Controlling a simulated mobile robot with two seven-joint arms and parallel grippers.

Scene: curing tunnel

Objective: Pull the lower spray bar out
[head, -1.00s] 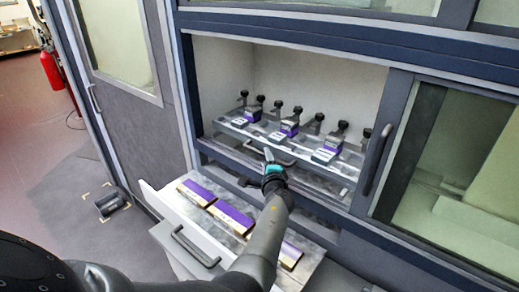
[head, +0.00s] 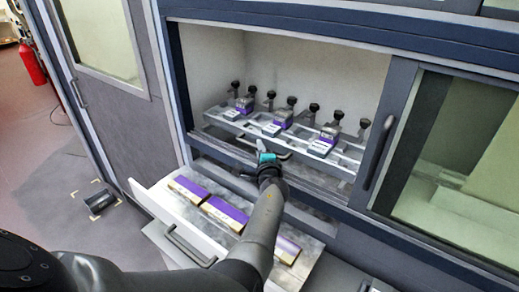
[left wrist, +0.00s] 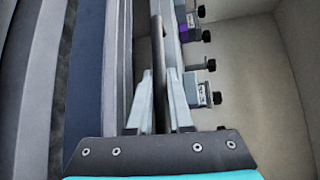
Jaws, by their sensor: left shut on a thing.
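The lower spray bar (head: 299,144) is a pale metal rack lying across the floor of the open chamber. It carries several black-knobbed posts and small purple-and-grey blocks with white labels. A dark handle (head: 284,155) runs along its front, and it also shows as a dark rod in the left wrist view (left wrist: 157,50). My left gripper (head: 266,154) is at this handle, and its fingers (left wrist: 153,105) are shut around the rod. The fingers partly hide the handle in the head view. My right gripper is not in view.
Below the chamber, an open drawer (head: 150,207) holds several purple-and-cream boxes (head: 226,210) under my left arm. A sliding glass door (head: 462,165) with a dark upright handle (head: 379,153) covers the chamber's right side. A small dark object (head: 100,202) lies on the floor at left.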

